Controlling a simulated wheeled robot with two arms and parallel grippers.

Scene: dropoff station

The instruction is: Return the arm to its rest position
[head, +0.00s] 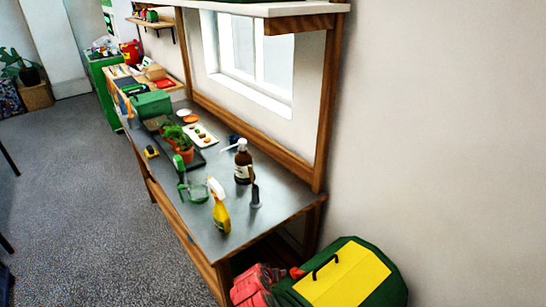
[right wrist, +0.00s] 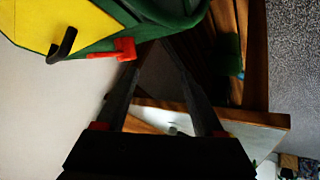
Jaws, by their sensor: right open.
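My right gripper (right wrist: 150,62) shows in the right wrist view with its two dark fingers apart and nothing seen between them. The green and yellow toolbox (right wrist: 62,22) is near it at the upper left of that view, with a black handle and a red latch; I cannot tell how far the fingertips are from it. Neither gripper shows in the head view, and the left gripper is in no view.
The grey-topped workbench (head: 275,205) holds a yellow spray bottle (head: 220,215), a brown pump bottle (head: 243,165), potted plants (head: 183,150) and a tray. The toolbox (head: 345,280) and red gloves (head: 255,285) lie at its near end. Open floor (head: 70,190) lies left.

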